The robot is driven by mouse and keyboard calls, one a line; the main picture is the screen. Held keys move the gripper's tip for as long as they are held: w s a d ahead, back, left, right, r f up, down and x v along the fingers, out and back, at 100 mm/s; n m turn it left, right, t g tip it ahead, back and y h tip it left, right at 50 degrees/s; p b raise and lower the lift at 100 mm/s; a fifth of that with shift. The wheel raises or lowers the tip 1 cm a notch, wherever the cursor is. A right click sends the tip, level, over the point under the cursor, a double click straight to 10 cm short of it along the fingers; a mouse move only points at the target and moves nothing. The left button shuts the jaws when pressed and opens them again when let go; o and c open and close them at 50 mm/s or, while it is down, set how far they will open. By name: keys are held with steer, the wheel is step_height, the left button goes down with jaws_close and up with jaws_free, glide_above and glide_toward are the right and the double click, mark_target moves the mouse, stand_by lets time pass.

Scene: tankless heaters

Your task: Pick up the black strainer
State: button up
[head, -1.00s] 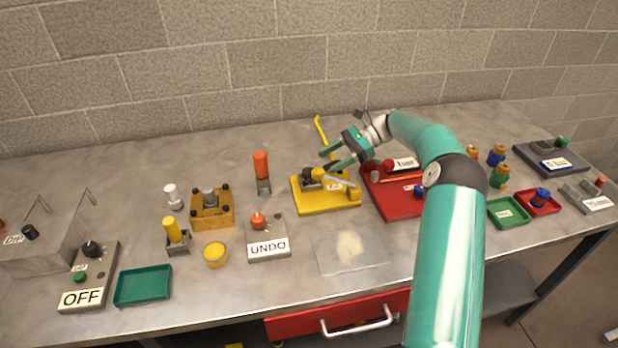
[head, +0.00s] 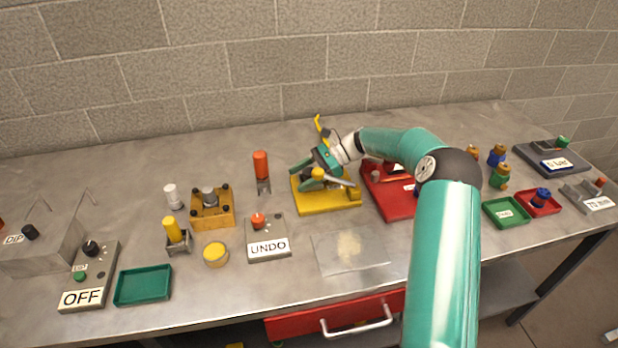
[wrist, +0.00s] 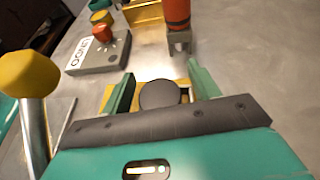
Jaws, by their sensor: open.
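A dark round piece, which looks like the black strainer (wrist: 160,95), shows between the fingers in the wrist view. It sits at the yellow fixture (head: 328,203), whose base also shows in the wrist view (wrist: 108,97). My gripper (head: 298,178) is over the left part of this fixture, with its fingers pointing left. In the wrist view its two green fingers (wrist: 161,76) are spread, one on each side of the dark piece, with gaps visible. In the head view the gripper hides most of the dark piece. I cannot tell how deep the fingers reach around it.
A yellow-knobbed lever (wrist: 28,78) stands close by my gripper. An orange-handled part (head: 261,170) stands just left of the fixture, beyond the fingertips. The UNDO box (head: 268,235) is at front left. A red fixture (head: 400,205) is on the right. The bench front centre holds a clear sheet (head: 350,250).

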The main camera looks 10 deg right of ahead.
steer(key=c, duration=1.2)
